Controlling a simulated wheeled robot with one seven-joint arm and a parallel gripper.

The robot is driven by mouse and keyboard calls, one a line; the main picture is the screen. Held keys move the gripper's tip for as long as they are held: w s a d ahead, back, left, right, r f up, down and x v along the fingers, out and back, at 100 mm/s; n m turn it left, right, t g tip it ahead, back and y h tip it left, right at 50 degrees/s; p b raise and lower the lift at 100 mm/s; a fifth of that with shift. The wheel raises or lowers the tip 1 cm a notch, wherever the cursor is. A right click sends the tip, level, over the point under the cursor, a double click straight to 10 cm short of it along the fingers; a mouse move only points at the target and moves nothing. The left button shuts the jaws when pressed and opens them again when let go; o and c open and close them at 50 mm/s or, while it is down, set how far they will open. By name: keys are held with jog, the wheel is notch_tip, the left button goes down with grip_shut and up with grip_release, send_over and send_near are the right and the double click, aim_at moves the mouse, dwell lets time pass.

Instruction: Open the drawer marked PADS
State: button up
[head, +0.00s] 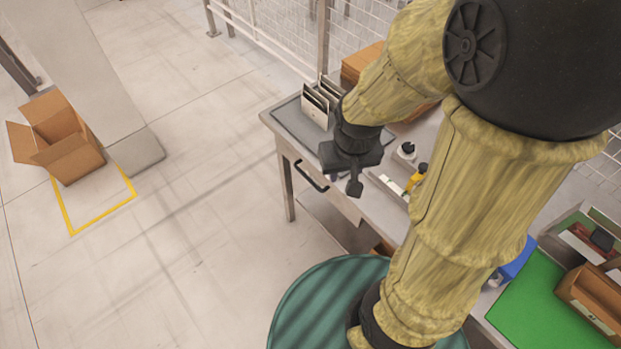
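A grey workbench holds a drawer with a dark bar handle (311,177) on its front, near the bench's left end. No PADS marking is readable from here. The drawer front looks flush with the bench, as far as it shows. My gripper (354,186) is above the bench's front edge, to the right of the handle and apart from it in the picture. It points down, and one dark finger shows clearly. The gap between the fingers is hidden, and I see nothing held. My arm covers much of the bench's right part.
A grey tray (290,116) with upright white cards (316,106) sits on the bench. A green mat (545,308) is at lower right. The floor before the drawer is clear.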

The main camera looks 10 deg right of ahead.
jog(key=w+a+f+n+g+h+b, duration=0.1)
jog(key=w+a+f+h+b, duration=0.25)
jog(key=f, duration=0.45)
jog(key=w+a+f+n+h+b, duration=0.15)
jog(key=w+f+b, duration=0.25)
jog(key=f, duration=0.4)
jog(key=w+a+f+n+g+h+b, duration=0.1)
jog(key=w+a+f+h+b, duration=0.25)
jog(key=f, duration=0.45)
jog(key=w+a+f+n+t+h+b, duration=0.2)
jog(key=w+a+f+t+h+b, duration=0.3)
jog(key=a+f, duration=0.4)
jog(key=a+t+b, duration=0.1)
jog(key=a+t, duration=0.1)
jog(key=shift+a+f+t+b, duration=0.15)
jog(key=shift+a+t+b, duration=0.15)
jog(key=shift+a, duration=0.05)
jog(key=p, duration=0.3)
send_near(305, 177)
jog(key=x, duration=0.9)
jog(key=shift+d+f, duration=0.1)
